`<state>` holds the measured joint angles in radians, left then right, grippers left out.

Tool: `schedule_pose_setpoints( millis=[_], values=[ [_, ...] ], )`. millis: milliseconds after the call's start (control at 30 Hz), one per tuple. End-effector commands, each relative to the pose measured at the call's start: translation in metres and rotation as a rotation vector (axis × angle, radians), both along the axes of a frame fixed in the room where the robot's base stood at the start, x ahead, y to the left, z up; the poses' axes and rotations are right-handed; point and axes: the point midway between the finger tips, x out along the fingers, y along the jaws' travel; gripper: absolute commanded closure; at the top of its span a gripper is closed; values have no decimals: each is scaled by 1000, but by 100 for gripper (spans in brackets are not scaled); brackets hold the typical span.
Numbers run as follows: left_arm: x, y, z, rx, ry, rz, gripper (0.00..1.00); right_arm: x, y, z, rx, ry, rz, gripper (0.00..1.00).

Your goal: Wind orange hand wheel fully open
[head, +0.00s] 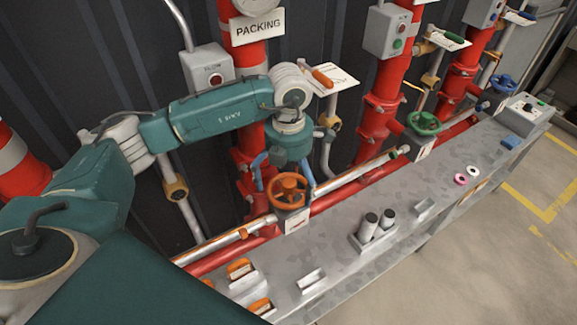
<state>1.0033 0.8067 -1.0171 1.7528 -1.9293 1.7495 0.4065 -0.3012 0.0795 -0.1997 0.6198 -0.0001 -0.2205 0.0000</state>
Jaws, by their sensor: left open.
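The orange hand wheel (287,190) is mounted above a small white plate (293,222) at the back edge of the grey bench, beside the pipe. My left arm comes in from the left and bends down over it. My left gripper (285,178) points downward, with its blue fingers spread apart on either side of the wheel's far part. I cannot tell whether the fingers touch the rim. My right gripper is not in view.
The grey bench (340,240) holds dark-topped cylinders (377,222), orange-handled items (240,268) and small rings (466,175). A green wheel (424,123) and a blue wheel (503,84) stand farther right. Red vertical pipes (384,95) rise behind. Open floor (500,240) lies at right.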

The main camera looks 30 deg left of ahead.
Motion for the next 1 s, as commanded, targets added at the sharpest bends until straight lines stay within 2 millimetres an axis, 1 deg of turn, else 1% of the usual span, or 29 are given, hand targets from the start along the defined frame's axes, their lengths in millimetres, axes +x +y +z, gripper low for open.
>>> schedule_pose_setpoints(
  millis=[100,367,400,467,500,567,600,867,900,1000],
  values=[
    [0,0,-6,1,1,0,0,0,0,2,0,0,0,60],
    [0,0,-8,1,0,0,0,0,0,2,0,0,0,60],
    [0,0,-8,0,0,0,4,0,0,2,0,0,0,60],
    [0,0,-8,0,0,0,16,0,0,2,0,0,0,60],
    [0,0,-8,0,0,0,24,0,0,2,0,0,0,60],
    [0,0,-8,0,0,0,36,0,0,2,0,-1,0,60],
    [0,0,-8,0,1,0,44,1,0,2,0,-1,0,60],
    [-2,-1,-12,0,4,-1,96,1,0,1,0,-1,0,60],
    [-2,-1,-12,0,7,-2,100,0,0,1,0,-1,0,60],
    [-3,-1,-13,-1,9,-2,100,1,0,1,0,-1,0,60]
  ],
)
